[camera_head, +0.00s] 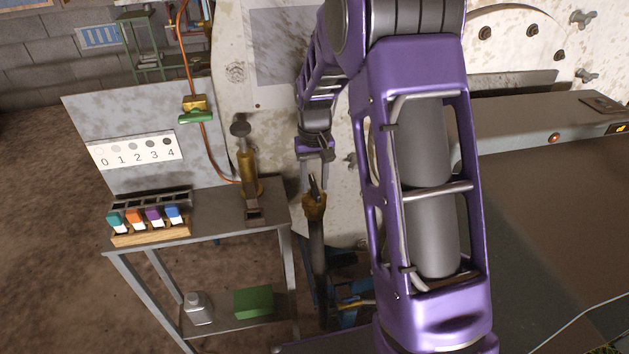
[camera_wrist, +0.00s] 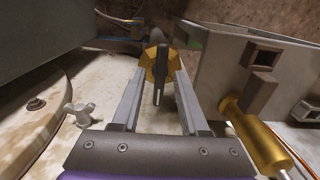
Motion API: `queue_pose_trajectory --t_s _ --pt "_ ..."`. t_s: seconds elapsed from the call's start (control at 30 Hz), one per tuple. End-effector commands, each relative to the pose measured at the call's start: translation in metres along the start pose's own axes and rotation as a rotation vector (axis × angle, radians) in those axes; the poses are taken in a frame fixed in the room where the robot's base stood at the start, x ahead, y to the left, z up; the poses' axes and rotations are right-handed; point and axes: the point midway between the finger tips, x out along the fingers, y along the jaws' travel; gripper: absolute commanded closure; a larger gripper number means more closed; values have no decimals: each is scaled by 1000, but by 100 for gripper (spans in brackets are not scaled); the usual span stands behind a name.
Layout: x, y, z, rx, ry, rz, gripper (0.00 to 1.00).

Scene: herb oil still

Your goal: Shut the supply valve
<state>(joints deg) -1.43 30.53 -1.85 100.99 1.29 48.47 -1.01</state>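A brass valve (camera_head: 315,207) with a dark lever sits on a dark upright pipe, right of the metal stand. In the wrist view the valve's brass body (camera_wrist: 148,65) shows with the dark lever (camera_wrist: 158,82) standing across its face. My gripper (camera_head: 315,160) points down at this valve from just above. In the wrist view my gripper (camera_wrist: 161,75) is open, with one finger on each side of the lever; whether they touch it I cannot tell. A second brass valve (camera_head: 194,103) with a green handle is on the copper pipe. No label shows which is the supply valve.
The pump (camera_wrist: 255,135) is close on the right in the wrist view. A wing nut (camera_wrist: 80,113) is at left.

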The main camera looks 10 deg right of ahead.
Motion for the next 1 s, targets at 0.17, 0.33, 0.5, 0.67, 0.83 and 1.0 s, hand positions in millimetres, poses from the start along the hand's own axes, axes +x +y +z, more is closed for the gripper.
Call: queue_pose_trajectory --t_s 0.17,0.33,0.5,0.67,0.83,1.0 --pt "0 0 0 0 0 0 91" --pt "0 0 0 0 0 0 100" --pt "0 0 0 -1 0 0 100" --pt "-1 0 0 -18 0 0 100" --pt "-1 0 0 -83 -1 0 100" --pt "-2 0 0 -199 -1 0 100"
